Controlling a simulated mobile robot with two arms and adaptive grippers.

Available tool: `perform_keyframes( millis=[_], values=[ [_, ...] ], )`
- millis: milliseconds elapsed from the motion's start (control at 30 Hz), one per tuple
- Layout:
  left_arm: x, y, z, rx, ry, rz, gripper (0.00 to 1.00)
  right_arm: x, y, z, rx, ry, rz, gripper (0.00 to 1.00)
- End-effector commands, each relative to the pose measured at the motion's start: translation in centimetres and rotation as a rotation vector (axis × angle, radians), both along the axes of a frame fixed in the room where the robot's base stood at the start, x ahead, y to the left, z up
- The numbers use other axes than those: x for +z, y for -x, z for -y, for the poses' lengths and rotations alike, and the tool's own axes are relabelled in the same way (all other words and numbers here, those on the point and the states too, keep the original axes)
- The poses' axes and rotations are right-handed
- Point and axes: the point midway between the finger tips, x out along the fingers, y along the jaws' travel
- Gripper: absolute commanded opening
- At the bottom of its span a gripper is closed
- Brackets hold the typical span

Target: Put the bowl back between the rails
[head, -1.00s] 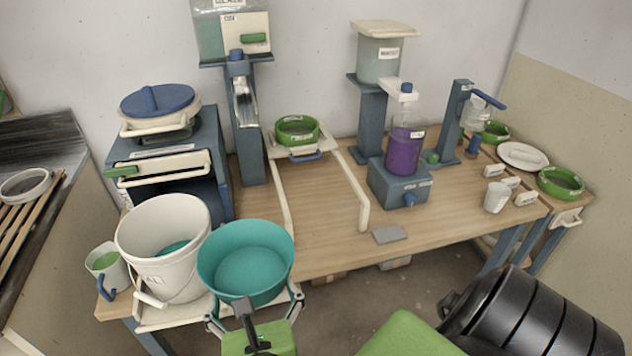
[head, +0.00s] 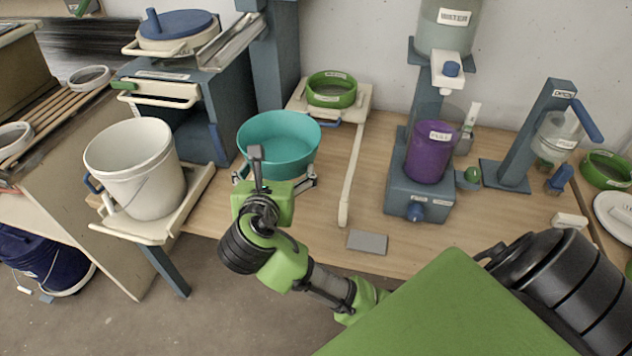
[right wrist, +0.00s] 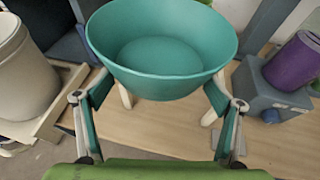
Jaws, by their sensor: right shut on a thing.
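The teal bowl (head: 279,143) is upright and looks empty inside; it also fills the top middle of the right wrist view (right wrist: 162,50). My right gripper (head: 276,172) is shut on it, with one finger on each side of its wall. The right rail (head: 350,180) is a cream bar running toward the table's front edge. The left rail is hidden behind the bowl in the head view. In the right wrist view cream rail ends show below the bowl on both sides. The bowl appears above the table; its exact height is unclear. My left gripper is not in view.
A white bucket (head: 135,170) stands left on a cream shelf. A green-rimmed sieve (head: 332,90) sits behind the bowl on a cream stand. A purple container (head: 430,152) on a blue base stands right of the right rail. A grey plate (head: 367,242) lies near the front edge.

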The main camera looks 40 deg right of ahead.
Motion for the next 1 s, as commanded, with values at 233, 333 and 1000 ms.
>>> perform_keyframes(
  millis=[233, 333, 1000],
  values=[
    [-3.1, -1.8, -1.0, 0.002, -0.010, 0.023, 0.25, -6.6, -6.6, 8.8, -0.144, -0.003, -0.009, 0.42],
    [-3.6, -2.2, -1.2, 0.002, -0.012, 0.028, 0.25, -9.2, -7.5, 11.0, -0.170, -0.002, -0.008, 0.42],
    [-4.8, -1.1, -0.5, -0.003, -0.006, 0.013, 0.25, -18.3, -7.9, 12.8, -0.191, 0.003, 0.000, 0.42]
  ],
)
